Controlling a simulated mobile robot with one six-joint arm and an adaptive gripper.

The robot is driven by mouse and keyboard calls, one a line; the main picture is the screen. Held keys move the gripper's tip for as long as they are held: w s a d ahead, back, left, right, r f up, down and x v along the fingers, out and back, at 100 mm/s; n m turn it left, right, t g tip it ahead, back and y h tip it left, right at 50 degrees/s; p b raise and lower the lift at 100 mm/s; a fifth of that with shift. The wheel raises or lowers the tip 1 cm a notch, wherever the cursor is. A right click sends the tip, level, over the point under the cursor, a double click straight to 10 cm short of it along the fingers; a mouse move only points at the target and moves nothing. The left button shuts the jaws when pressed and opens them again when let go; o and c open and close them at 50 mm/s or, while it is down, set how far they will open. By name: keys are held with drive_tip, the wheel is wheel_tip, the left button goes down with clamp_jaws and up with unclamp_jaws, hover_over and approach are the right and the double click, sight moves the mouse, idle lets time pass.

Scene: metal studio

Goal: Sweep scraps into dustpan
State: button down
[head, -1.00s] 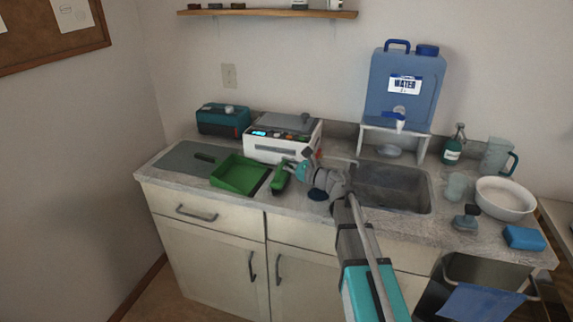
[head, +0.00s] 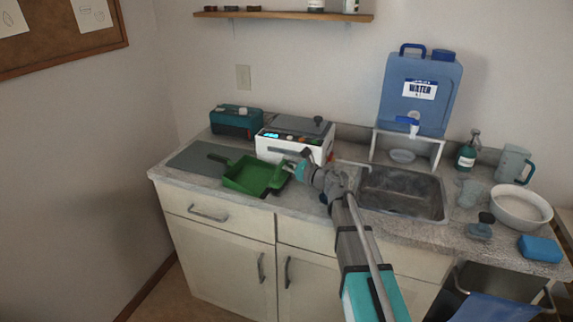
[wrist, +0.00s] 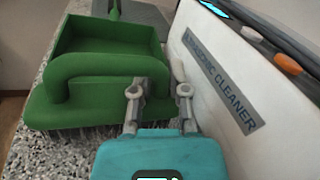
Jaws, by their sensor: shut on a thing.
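The green dustpan (head: 243,177) lies on the counter at the left, its handle toward the dark mat. In the wrist view the dustpan (wrist: 108,45) is just beyond the green brush. The brush (wrist: 72,108) has an arched handle and pale bristles low over the speckled counter. In the head view the brush (head: 277,180) is at the dustpan's right edge, partly hidden. My gripper (head: 287,166) is shut on the brush; its fingers also show in the wrist view (wrist: 158,90). I can make out no scraps; any there are hidden or too small.
The white ultrasonic cleaner (head: 292,150) stands close behind and beside my gripper. A teal box (head: 236,121) is at the back left, above the dark mat (head: 192,160). The sink (head: 400,190) lies to the right. A white bowl (head: 520,207) and blue sponge (head: 540,248) are farther right.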

drive_tip(key=shift+s+a+x, duration=0.15)
drive_tip(key=shift+s+x, duration=0.1)
drive_tip(key=shift+x, duration=1)
drive_tip(key=shift+s+a+x, duration=0.2)
drive_tip(key=shift+s+x, duration=0.05)
drive_tip(key=shift+x, duration=1.05)
drive_tip(key=shift+s+a+x, duration=0.15)
drive_tip(key=shift+s+x, duration=0.05)
drive_tip(key=shift+x, duration=1.05)
drive_tip(key=shift+r+p, duration=2.8)
drive_tip(key=shift+p, duration=0.05)
drive_tip(key=shift+r, duration=0.2)
